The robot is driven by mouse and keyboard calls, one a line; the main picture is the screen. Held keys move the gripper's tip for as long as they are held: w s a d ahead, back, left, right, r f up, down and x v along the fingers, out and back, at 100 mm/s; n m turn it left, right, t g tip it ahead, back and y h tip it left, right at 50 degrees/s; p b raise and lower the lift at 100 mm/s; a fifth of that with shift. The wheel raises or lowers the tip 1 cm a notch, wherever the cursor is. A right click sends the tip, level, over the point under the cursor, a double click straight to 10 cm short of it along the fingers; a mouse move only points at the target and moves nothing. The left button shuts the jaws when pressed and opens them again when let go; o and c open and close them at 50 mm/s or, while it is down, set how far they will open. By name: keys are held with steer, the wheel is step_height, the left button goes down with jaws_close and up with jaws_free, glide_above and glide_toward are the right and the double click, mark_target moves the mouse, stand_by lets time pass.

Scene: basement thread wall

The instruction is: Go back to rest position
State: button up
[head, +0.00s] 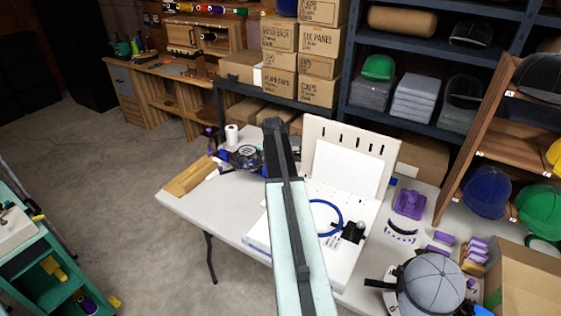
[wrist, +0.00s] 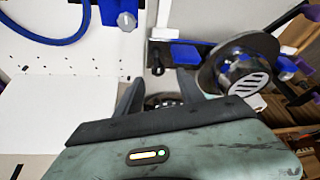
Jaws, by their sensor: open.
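My arm (head: 290,220) reaches out over the white table in the head view, its far end high above the tabletop. The gripper itself is hidden behind the arm there. In the wrist view my gripper (wrist: 160,92) shows two dark fingers spread apart. A dark round part shows low between and beyond them; I cannot tell whether anything touches it. A dark round device with a slotted face and blue parts (wrist: 240,72) is to the right of the fingers. A white panel with a blue ring (wrist: 50,35) is to the left.
The white table (head: 232,212) holds a white pegboard stand (head: 382,140), a blue ring (head: 340,215), a purple block (head: 409,203) and a grey cap (head: 432,283). A wooden cap rack (head: 480,140) stands at right, a green cart (head: 40,265) at left. Bare floor (head: 90,170) lies left of the table.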

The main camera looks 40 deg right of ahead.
steer(key=p+v, duration=0.1)
steer(key=v, duration=0.2)
steer(key=shift+s+d+r+p, duration=0.15)
steer(key=shift+d+p, duration=0.05)
steer(key=shift+p, duration=0.2)
steer(key=w+a+n, duration=0.1)
steer(key=w+a, duration=0.3)
steer(key=a, duration=0.3)
steer(key=w+a+n, duration=0.1)
steer(key=w+a, duration=0.3)
steer(key=a, duration=0.3)
steer(key=a+n+y, duration=0.2)
steer(key=a+n, duration=0.2)
steer(key=a, duration=1.8)
steer(key=s+a+f+n+g+y, duration=0.1)
steer(key=s+a+n, duration=0.4)
steer(key=s+a, duration=1)
steer(key=shift+s+f+g+y, duration=0.35)
steer(key=shift+f+g+y, duration=0.05)
steer(key=shift+g, duration=0.4)
